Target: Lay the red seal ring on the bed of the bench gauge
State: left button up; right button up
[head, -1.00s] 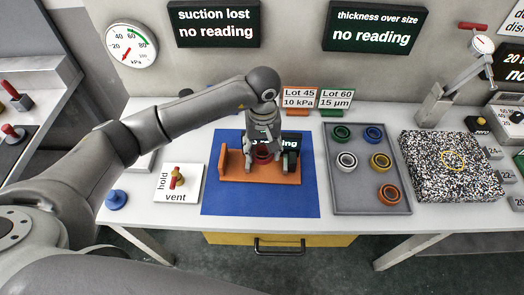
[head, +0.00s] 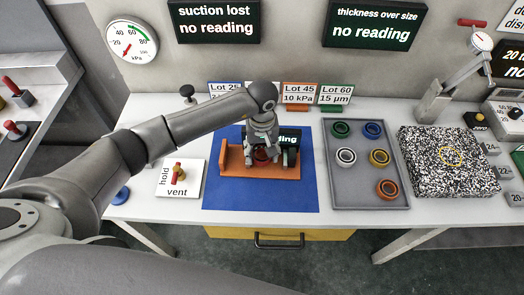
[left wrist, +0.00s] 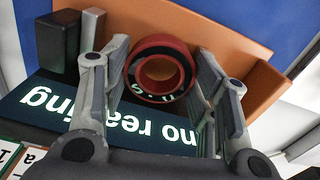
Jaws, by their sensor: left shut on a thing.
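The red seal ring (left wrist: 160,43) is between the two fingers of my left gripper (left wrist: 165,88), which is shut on it. In the head view the gripper (head: 262,157) and the red ring (head: 262,154) are over the orange bed (head: 240,170) of what looks like the bench gauge, on a blue mat. The bed has an upright orange wall at its left and dark blocks at its right. Its "no reading" display is partly hidden behind the gripper. I cannot tell whether the ring touches the bed. My right gripper is not in view.
Right of the blue mat (head: 215,196), a grey tray (head: 350,195) holds several coloured rings. A speckled plate (head: 430,185) with a dial stand is farther right. A hold/vent valve plate (head: 190,190) is at left. Lot cards (head: 300,93) stand behind.

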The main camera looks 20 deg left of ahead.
pick_arm(q)
jog(key=shift+s+f+b, duration=0.1)
jog(key=shift+f+b, duration=0.25)
jog(key=shift+b, duration=0.05)
jog(key=o, duration=1.1)
jog(key=shift+f, duration=0.1)
jog(key=shift+r+p, duration=0.75)
jog(key=shift+p, duration=0.15)
jog(key=shift+w+r, duration=0.2)
jog(key=shift+r, duration=0.15)
notch_tip(320, 180, up, 11)
jog(key=b, duration=0.3)
jog(key=shift+s+r+b, duration=0.1)
jog(key=shift+r+b, duration=0.05)
jog(key=shift+b, duration=0.15)
